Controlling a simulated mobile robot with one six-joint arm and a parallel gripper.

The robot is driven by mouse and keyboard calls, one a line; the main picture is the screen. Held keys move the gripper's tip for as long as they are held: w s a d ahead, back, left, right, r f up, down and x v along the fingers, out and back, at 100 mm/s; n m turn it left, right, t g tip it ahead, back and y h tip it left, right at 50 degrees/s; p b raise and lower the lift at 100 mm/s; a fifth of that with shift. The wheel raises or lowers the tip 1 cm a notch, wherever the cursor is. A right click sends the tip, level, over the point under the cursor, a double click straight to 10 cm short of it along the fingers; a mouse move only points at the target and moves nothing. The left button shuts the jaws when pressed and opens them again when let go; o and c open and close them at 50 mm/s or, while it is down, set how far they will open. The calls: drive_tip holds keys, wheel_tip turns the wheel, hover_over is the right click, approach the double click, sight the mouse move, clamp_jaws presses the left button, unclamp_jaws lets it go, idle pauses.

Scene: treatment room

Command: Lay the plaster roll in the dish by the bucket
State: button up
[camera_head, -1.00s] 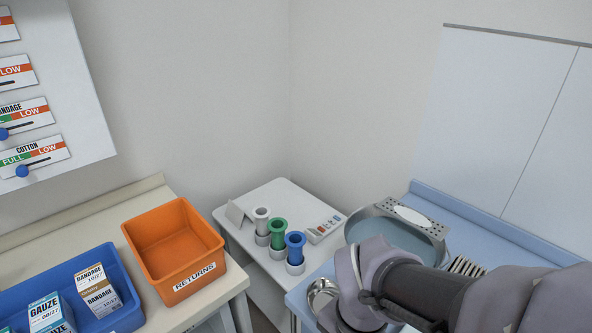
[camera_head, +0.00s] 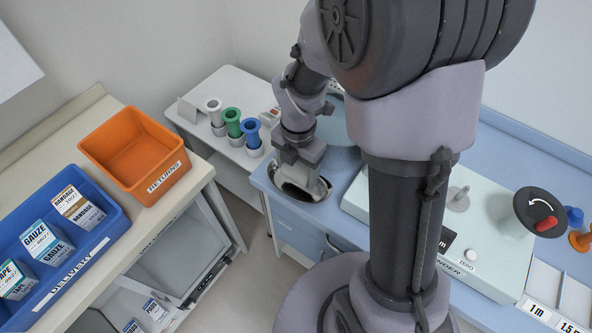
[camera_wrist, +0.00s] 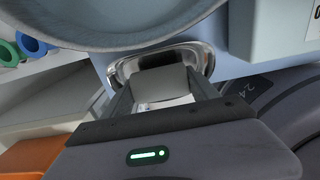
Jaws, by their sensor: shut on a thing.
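My gripper (camera_wrist: 163,92) is shut on a pale roll-like thing (camera_wrist: 165,82), seemingly the plaster roll, in the wrist view. The shiny metal dish (camera_wrist: 203,58) is just beyond and below it, with a dark patch inside. In the head view my gripper (camera_head: 300,178) points down over the dish (camera_head: 284,188), which is on the blue counter's left end. The roll is mostly hidden there, and I cannot tell whether it touches the dish. The grey-blue bucket (camera_wrist: 90,35) is right beside the dish; my arm partly covers it in the head view (camera_head: 338,132).
A pale device (camera_head: 485,250) with a crank stands right of my arm on the blue counter (camera_head: 325,213). A white side table (camera_head: 235,85) with several coloured spools is behind. An orange returns box (camera_head: 120,150) and a blue delivery tray (camera_head: 95,240) are on the left bench.

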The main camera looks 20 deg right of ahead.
sight(298, 178)
drive_tip(key=shift+f+b, duration=0.8)
drive_tip(key=shift+f, duration=0.8)
drive_tip(key=shift+f, duration=0.2)
drive_tip(key=o, duration=1.5)
drive_tip(key=shift+c, duration=0.2)
